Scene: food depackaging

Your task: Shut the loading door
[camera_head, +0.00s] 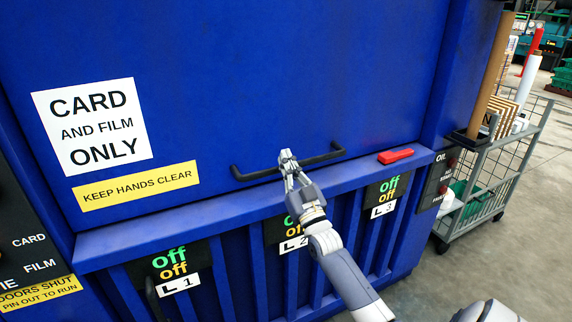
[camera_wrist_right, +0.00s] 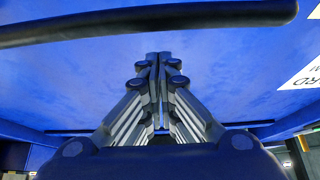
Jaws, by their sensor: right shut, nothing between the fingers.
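The loading door (camera_head: 240,80) is the large blue panel filling the upper head view, with a white "CARD AND FILM ONLY" sign (camera_head: 92,126) on it. Its lower edge is close to the blue ledge below; I cannot tell whether it is fully shut. A black bar handle (camera_head: 254,174) runs across its lower part and crosses the top of the right wrist view (camera_wrist_right: 150,22). My right gripper (camera_head: 287,157) is at the middle of the handle, fingers together and empty. In the right wrist view the closed fingertips (camera_wrist_right: 158,58) point at the blue surface, below the bar. My left gripper is not in view.
A red block (camera_head: 395,156) is on the ledge (camera_head: 110,244) right of the handle. Below are panels labelled L1, L2 and L3 (camera_head: 383,211). A grey wire cart (camera_head: 500,170) with rolls and cardboard stands at the right. Bare floor shows beyond it.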

